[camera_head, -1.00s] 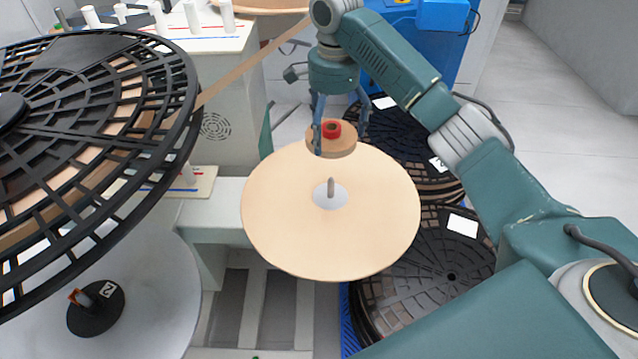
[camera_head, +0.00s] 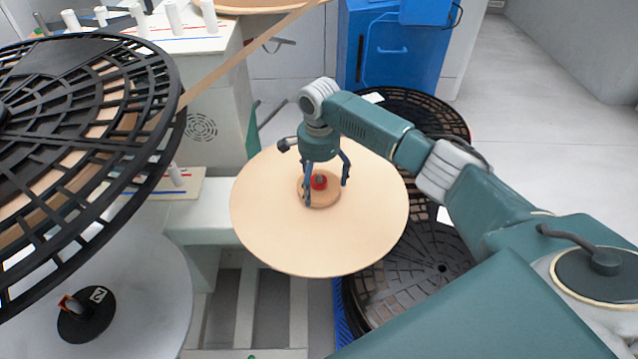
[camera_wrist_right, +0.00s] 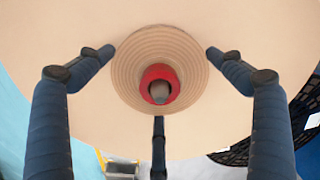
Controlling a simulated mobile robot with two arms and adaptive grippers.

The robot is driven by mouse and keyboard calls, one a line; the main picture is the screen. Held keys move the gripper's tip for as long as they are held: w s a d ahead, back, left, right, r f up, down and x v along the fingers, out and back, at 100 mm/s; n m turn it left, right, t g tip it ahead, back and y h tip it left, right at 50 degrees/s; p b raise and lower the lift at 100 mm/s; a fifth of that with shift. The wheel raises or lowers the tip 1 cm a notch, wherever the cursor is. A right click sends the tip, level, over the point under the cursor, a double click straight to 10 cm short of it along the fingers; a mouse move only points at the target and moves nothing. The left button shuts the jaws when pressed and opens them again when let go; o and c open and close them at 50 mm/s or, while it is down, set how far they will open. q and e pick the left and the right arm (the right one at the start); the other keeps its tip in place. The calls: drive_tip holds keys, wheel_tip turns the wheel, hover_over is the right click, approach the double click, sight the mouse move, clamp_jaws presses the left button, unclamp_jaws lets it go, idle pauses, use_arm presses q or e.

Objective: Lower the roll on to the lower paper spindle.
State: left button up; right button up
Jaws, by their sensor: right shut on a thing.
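The roll (camera_head: 328,201) is a small tan paper roll with a red core (camera_head: 319,183). My right gripper (camera_head: 326,193) is shut on it from above, its fingers around the rim. In the right wrist view the roll (camera_wrist_right: 133,75) looks level between the fingers (camera_wrist_right: 160,85). The lower paper spindle has a wide tan disc (camera_head: 370,225), and the roll is over its middle. A grey-brown spindle tip (camera_wrist_right: 159,91) shows inside the red core. Whether the roll touches the disc, I cannot tell. My left gripper is not in view.
A large black slotted reel (camera_head: 150,110) fills the left, with a tan paper strip (camera_head: 245,55) running up from it. Black reels (camera_head: 425,275) lie stacked right of the disc. A blue cabinet (camera_head: 400,60) stands behind. The floor at right is clear.

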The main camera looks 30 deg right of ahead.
drive_tip(key=shift+f, duration=0.45)
drive_tip(key=o, duration=1)
drive_tip(key=shift+f, duration=0.15)
drive_tip(key=shift+r, duration=0.25)
wheel_tip(320, 180, up, 12)
drive_tip(key=shift+f, duration=0.1)
